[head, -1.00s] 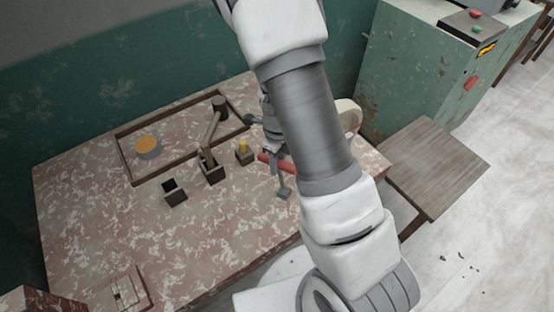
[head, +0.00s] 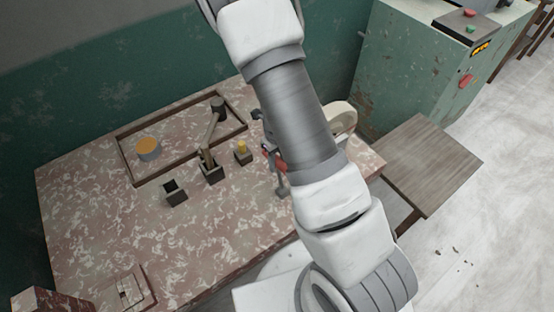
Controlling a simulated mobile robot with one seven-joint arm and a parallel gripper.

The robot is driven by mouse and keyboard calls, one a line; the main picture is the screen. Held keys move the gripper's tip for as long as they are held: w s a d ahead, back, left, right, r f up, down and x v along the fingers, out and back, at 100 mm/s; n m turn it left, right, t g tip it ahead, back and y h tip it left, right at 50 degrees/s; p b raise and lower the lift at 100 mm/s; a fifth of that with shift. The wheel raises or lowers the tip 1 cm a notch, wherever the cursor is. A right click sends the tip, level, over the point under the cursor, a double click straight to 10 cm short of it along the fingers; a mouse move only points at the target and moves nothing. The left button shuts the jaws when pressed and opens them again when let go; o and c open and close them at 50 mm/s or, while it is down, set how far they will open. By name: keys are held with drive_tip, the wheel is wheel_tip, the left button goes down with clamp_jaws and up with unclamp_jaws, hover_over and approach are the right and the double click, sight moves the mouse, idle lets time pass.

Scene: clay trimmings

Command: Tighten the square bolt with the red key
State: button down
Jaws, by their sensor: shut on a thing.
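The red key (head: 282,168) shows as small red patches beside my arm, with a grey shank (head: 281,186) pointing down and a wider foot at its end. My gripper (head: 269,152) is shut on the key over the right part of the workbench; my forearm hides much of both. I cannot tell whether the key's foot touches the bench. I cannot clearly make out the square bolt. A low plate with small square parts (head: 130,290) sits at the bench's front left, well away from my gripper.
The marbled workbench (head: 100,220) has clear room at front. Small dark holders stand mid-bench: one empty (head: 174,192), one with a brown tool (head: 208,163), one with a yellow-topped piece (head: 242,150).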

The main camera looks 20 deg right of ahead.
drive_tip(key=shift+d+r+m+p, duration=0.2)
drive_tip(key=shift+m+p, duration=0.5)
drive_tip(key=shift+p, duration=0.1)
drive_tip(key=shift+w+d+f+m+p, duration=0.15)
drive_tip(key=shift+m+p, duration=0.1)
drive_tip(key=shift+m, duration=0.3)
drive_tip(key=shift+s+f+m+p, duration=0.1)
drive_tip(key=shift+m+p, duration=0.15)
drive_tip(key=shift+m, duration=0.3)
drive_tip(key=shift+d+r+m+p, duration=0.2)
drive_tip(key=shift+r+m+p, duration=0.05)
drive_tip(key=shift+m+p, duration=0.5)
drive_tip(key=shift+d+f+m+p, duration=0.15)
drive_tip(key=shift+m+p, duration=0.2)
drive_tip(key=shift+m, duration=0.2)
drive_tip(key=shift+d+f+m+p, duration=0.1)
drive_tip(key=shift+m+p, duration=0.2)
drive_tip(key=shift+m, duration=0.2)
